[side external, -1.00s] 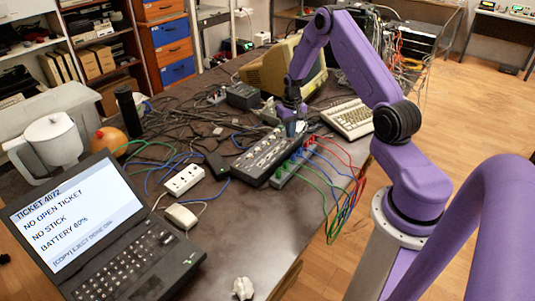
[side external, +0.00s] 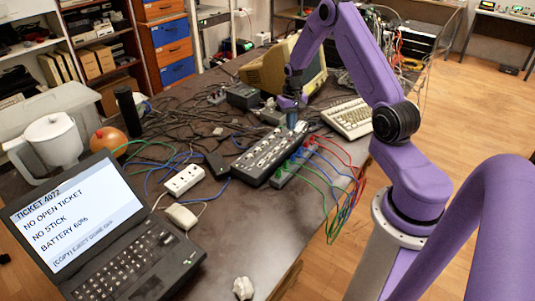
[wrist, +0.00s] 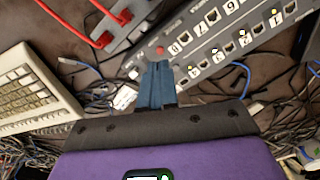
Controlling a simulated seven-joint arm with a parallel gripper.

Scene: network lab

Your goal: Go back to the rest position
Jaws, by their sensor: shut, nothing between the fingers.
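My gripper (side external: 291,121) hangs over the right end of a black port panel (side external: 262,162) on the dark table. In the wrist view the two blue-grey fingers (wrist: 157,84) are together with nothing between them, and their tips point toward the numbered port panel (wrist: 215,45) and a small red button (wrist: 160,51). The fingers look just above or beside the panel; I cannot tell the exact gap.
Red, blue and green cables (side external: 335,185) run from a grey strip over the table's right edge. A beige keyboard (side external: 348,119) and an old monitor (side external: 280,65) are close to my arm. A laptop (side external: 110,235) stands front left. Loose black cables clutter the table.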

